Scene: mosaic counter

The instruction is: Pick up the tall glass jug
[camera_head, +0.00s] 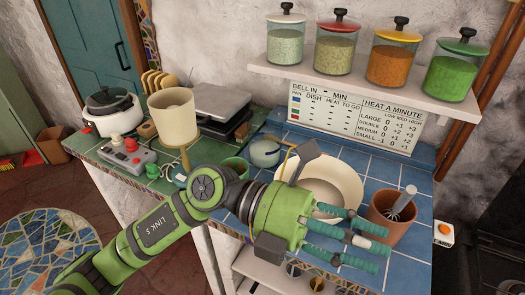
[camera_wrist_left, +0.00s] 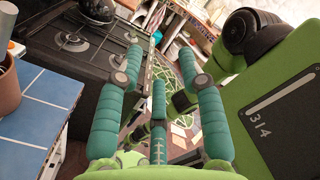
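I cannot pick out a tall glass jug for certain in either view. A small bluish, round, glass-like vessel (camera_head: 265,151) stands on the blue tiled counter (camera_head: 408,247), behind my left gripper. My left gripper (camera_head: 376,243) reaches across the front of the counter and points right. Its teal fingers are spread, with nothing between them. My gripper and arm hide part of the counter. My right gripper is not in view.
A cream bowl (camera_head: 338,174) and a terracotta pot with a whisk (camera_head: 385,222) stand close behind the gripper. Several lidded jars line the shelf (camera_head: 360,92) above. A cream lamp (camera_head: 174,118) stands left. A black stove (camera_wrist_left: 85,45) lies beyond the counter.

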